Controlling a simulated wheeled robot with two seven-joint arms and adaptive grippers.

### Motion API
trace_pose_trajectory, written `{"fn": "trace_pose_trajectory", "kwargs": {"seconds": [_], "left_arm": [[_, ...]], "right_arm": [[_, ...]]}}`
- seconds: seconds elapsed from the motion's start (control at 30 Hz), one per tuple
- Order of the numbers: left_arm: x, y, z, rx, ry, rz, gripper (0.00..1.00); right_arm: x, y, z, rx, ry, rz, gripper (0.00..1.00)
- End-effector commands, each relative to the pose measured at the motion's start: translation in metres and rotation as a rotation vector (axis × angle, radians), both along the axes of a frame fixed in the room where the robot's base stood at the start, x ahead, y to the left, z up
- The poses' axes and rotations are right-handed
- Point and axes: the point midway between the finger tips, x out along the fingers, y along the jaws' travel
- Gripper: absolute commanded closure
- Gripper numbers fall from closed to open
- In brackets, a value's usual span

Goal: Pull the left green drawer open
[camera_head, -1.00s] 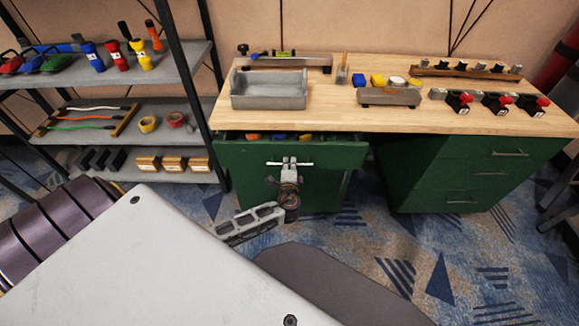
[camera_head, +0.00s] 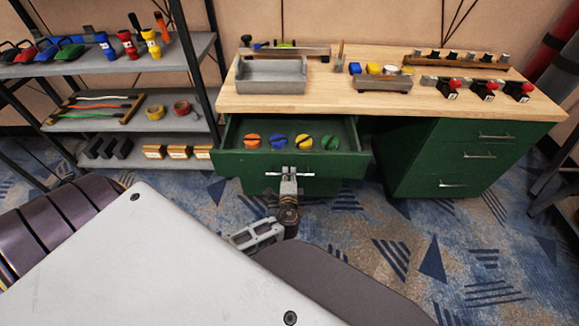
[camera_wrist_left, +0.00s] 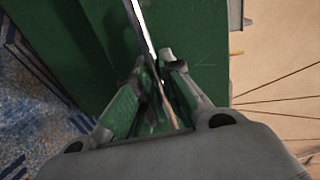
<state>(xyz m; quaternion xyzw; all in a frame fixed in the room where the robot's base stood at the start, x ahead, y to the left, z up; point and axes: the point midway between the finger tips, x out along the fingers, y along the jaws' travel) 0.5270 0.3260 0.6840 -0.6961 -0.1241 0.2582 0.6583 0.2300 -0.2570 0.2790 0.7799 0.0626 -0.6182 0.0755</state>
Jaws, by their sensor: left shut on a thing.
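The left green drawer (camera_head: 230,166) of the workbench stands pulled out in the head view, its inside showing. Several round coloured pieces lie in it: orange (camera_head: 252,141), blue (camera_head: 277,142), yellow (camera_head: 304,142) and green (camera_head: 330,143). My left gripper (camera_head: 290,174) is at the middle of the drawer front, shut on the metal bar handle (camera_head: 309,175). The left wrist view shows the handle (camera_wrist_left: 142,25) running between the two fingers (camera_wrist_left: 158,75), with the green front behind.
The wooden bench top (camera_head: 330,106) carries a grey tray (camera_head: 270,77) and several tools. A closed green drawer unit (camera_head: 450,155) stands at the right. A grey shelf rack (camera_head: 130,125) stands at the left. Patterned carpet is open in front of the bench.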

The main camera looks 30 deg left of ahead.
Motion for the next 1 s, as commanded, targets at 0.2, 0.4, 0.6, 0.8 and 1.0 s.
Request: {"fn": "trace_pose_trajectory", "kwargs": {"seconds": [0.2, 0.4, 0.6, 0.8, 1.0], "left_arm": [[-0.035, -0.021, 0.0, -0.002, 0.003, 0.0, 1.0], [-0.053, -0.033, 0.0, -0.001, 0.002, -0.001, 1.0], [-0.06, -0.037, 0.0, -0.001, 0.001, 0.0, 1.0], [-0.06, -0.037, 0.0, 0.0, 0.001, 0.0, 1.0], [-0.06, -0.037, 0.0, -0.001, 0.001, 0.0, 0.82]], "right_arm": [[-0.003, -0.006, -0.001, -0.008, 0.006, 0.002, 0.6], [0.004, -0.01, 0.001, -0.012, -0.008, 0.005, 0.6], [0.005, -0.011, 0.0, -0.013, -0.008, 0.005, 0.6], [-0.001, -0.011, -0.002, -0.014, 0.001, 0.005, 0.6], [-0.009, -0.009, -0.004, -0.011, 0.011, 0.004, 0.6]]}}
